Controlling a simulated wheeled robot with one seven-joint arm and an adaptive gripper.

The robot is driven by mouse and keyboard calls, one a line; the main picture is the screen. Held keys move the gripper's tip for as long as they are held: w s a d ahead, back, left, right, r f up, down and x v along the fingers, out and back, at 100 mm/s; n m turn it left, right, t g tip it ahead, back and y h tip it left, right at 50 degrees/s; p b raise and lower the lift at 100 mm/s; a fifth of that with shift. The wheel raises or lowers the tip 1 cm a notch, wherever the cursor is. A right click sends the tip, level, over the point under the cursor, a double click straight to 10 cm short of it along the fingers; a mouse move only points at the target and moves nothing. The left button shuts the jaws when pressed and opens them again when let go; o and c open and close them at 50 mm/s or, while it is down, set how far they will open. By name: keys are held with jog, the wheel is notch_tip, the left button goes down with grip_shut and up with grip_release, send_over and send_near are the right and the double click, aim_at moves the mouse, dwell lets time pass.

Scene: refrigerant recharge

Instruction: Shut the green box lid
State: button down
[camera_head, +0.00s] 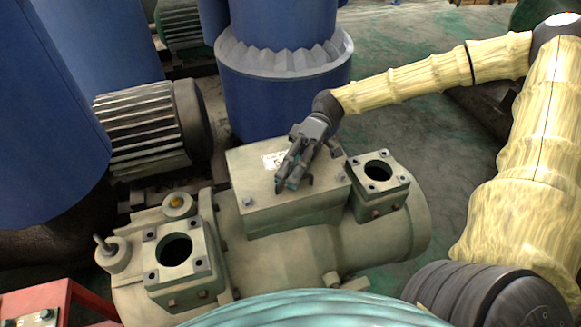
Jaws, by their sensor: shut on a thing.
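The grey-green box (285,219) stands on top of a grey-green compressor body (280,260). Its flat lid (255,183) bears a small white label and bolts near its corners. The lid looks flat on the box, with no clear gap along the front edge. My gripper (291,183) is over the right-middle part of the lid, fingers pointing down to it. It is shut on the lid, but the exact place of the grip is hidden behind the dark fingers.
Open square flanges stand on the compressor at left (176,251) and right (378,171) of the box. A valve stem (103,244) sticks up at far left. A finned motor (150,125) and blue tank (280,85) stand behind.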

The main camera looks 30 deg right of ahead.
jog(key=shift+s+f, duration=0.1)
jog(key=shift+f, duration=0.15)
jog(key=c, duration=1.8)
grip_release()
jog(key=shift+c, duration=0.2)
jog(key=shift+w+d+r, duration=0.15)
jog(key=shift+w+d, duration=0.3)
jog(key=shift+d, duration=0.05)
jog(key=v, duration=1)
jog(key=shift+w+d, duration=0.15)
jog(key=shift+d, duration=0.15)
